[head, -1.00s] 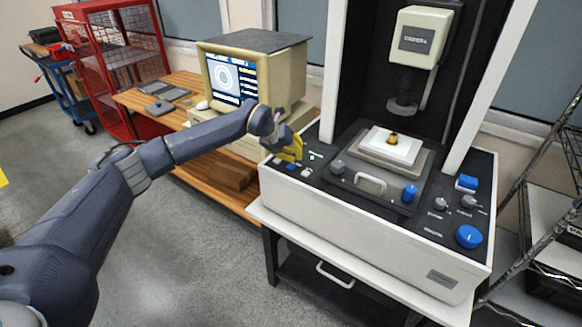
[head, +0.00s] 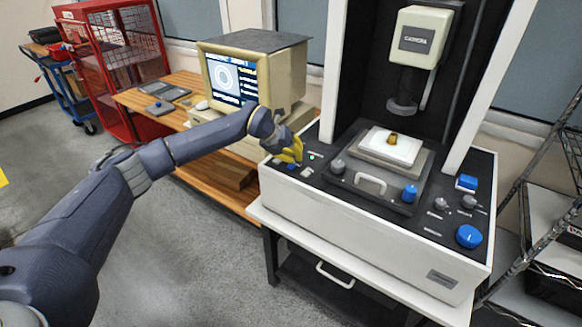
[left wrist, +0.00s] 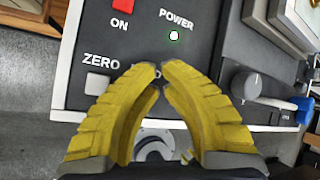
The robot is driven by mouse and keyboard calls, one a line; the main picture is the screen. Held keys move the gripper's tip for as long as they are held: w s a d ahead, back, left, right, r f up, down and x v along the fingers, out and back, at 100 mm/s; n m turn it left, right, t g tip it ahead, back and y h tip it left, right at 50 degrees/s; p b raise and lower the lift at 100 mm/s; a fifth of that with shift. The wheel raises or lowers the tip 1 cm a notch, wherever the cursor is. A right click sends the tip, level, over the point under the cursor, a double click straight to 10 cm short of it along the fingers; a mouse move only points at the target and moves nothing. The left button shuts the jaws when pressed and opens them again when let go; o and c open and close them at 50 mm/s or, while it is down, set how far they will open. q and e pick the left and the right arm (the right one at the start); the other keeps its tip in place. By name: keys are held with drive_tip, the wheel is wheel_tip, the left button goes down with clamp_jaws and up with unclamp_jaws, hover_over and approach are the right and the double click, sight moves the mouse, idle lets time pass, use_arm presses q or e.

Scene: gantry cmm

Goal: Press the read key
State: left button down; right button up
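The machine's dark control panel (head: 325,180) carries a row of small keys at its left front corner. A blue key (head: 291,167) and a pale key (head: 306,173) show just below my left gripper (head: 295,158) in the head view. In the left wrist view, the yellow fingers of my left gripper (left wrist: 160,72) are shut, tips practically together and empty, over the panel. The ZERO key (left wrist: 98,84) is left of them. The label beside it is mostly covered by the fingertips; the read key cannot be made out there. Contact with a key cannot be told. My right gripper is out of view.
A red ON switch (left wrist: 122,7) and a lit power lamp (left wrist: 174,36) lie beyond the fingertips. A grey knob (left wrist: 246,86) is to the right. The stage (head: 400,157) with a small brass part and a monitor (head: 255,75) stand nearby.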

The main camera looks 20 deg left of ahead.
sight(295, 166)
use_arm(q)
drive_tip(key=shift+f, duration=0.8)
idle(1.7)
drive_tip(key=shift+r, duration=0.8)
drive_tip(key=shift+r, duration=0.1)
drive_tip(key=shift+r, duration=2.45)
